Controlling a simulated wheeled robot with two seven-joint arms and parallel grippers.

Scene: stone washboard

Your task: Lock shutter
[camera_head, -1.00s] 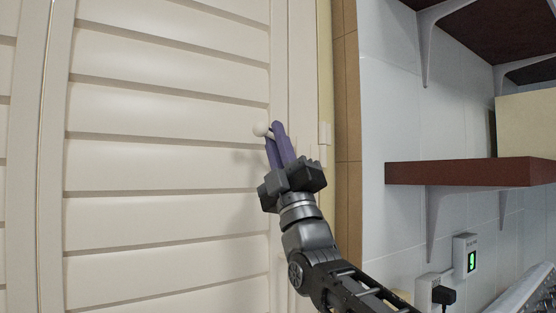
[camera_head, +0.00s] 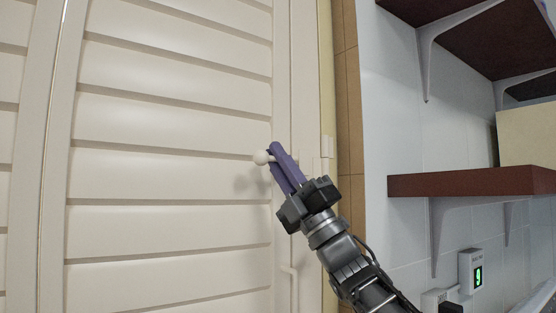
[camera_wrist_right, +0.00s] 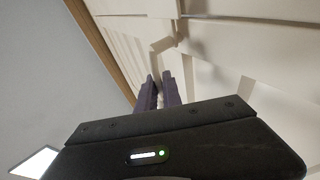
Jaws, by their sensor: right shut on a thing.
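The white slatted shutter (camera_head: 165,170) fills the left and middle of the head view and looks closed against its frame. The fingers (camera_wrist_right: 158,92) also show in the right wrist view, close to the white shutter surface; the grip itself is hard to make out there. My left gripper is not in view.
A white bar handle (camera_head: 291,285) is on the shutter's edge below. A small white fitting (camera_head: 327,147) sits on the frame to the right. A tiled wall with a dark red shelf (camera_head: 470,182) and a box (camera_head: 525,135) is further right.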

